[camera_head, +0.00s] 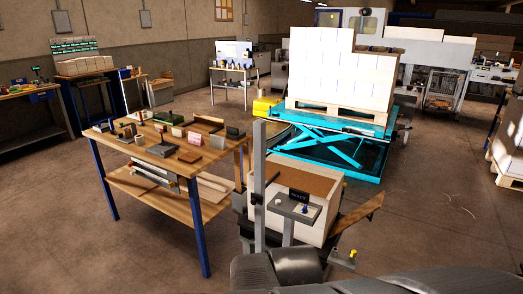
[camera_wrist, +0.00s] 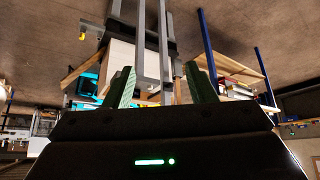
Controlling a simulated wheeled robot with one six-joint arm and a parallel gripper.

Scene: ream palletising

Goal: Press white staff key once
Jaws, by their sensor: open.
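A small grey control panel (camera_head: 294,209) stands on a post in front of an open box, right of the wooden table, in the head view. Grey posts and a white box stand beyond the fingers; I cannot make out the key there.
The wooden table (camera_head: 163,150) at left holds several small objects. A white box (camera_head: 297,180) stands behind the panel. A turquoise lift table (camera_head: 325,143) bears a pallet with stacked white reams (camera_head: 345,75). A grey upright post (camera_head: 259,185) stands close left of the panel. Floor at right is free.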

